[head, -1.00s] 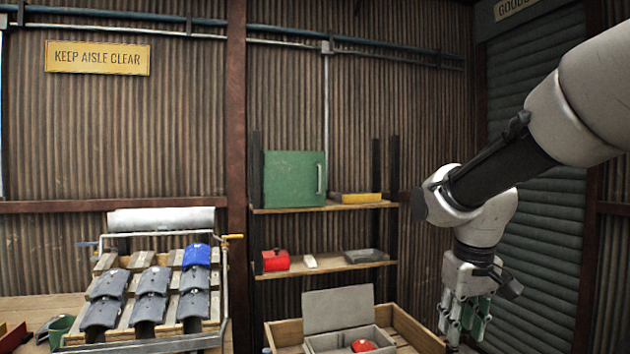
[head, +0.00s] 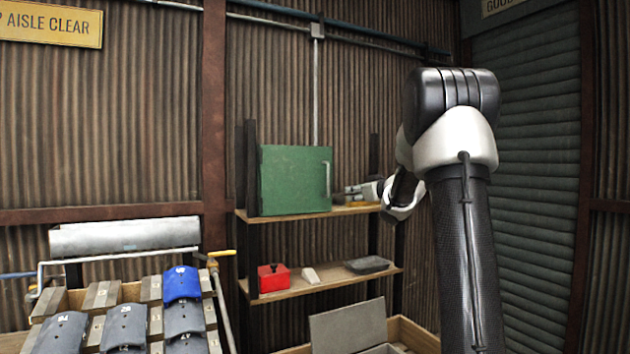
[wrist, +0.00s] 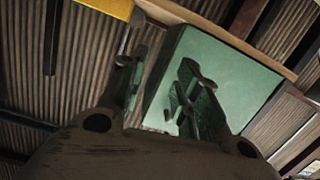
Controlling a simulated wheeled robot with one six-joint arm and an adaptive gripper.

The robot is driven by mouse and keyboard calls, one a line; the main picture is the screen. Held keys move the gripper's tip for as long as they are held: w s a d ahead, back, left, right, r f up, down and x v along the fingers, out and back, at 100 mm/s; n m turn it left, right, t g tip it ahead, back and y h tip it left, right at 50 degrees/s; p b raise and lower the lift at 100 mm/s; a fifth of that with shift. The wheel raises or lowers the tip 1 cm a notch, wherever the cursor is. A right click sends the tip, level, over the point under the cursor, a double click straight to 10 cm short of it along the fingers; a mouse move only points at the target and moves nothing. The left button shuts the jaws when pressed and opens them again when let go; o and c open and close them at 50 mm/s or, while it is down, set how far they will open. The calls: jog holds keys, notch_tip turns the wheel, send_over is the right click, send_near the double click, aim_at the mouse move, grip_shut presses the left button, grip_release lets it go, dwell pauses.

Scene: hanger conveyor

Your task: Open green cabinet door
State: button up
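The green cabinet (head: 290,182) stands on the upper shelf with its door shut. A pale vertical handle (head: 327,179) is on the right side of its front. My gripper (head: 350,192) is at the right of the cabinet, close to the handle, partly hidden by my wrist and arm. In the wrist view my gripper (wrist: 155,85) has its two green fingers spread apart with a gap between them. The cabinet (wrist: 215,80) fills the middle of that view behind the fingers. The handle is hard to make out there, and I cannot tell whether a finger touches it.
A yellow object (wrist: 110,8) lies on the shelf beside the cabinet. The lower shelf (head: 320,280) holds a red box (head: 272,277), a small pale block and a dark grey tray (head: 367,265). A rack (head: 130,310) of grey and blue pieces stands at the left. A grey lid (head: 348,330) stands up below.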

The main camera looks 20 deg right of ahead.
aim_at(328, 193)
jog(key=w+a+r+n+t+y, duration=0.1)
jog(key=a+r+y, duration=0.3)
jog(key=a+r, duration=0.1)
jog(key=shift+h, duration=0.3)
jog(key=x, duration=0.7)
jog(key=shift+w+a+f, duration=0.1)
jog(key=shift+w+f, duration=0.1)
jog(key=shift+c, duration=0.2)
grip_shut()
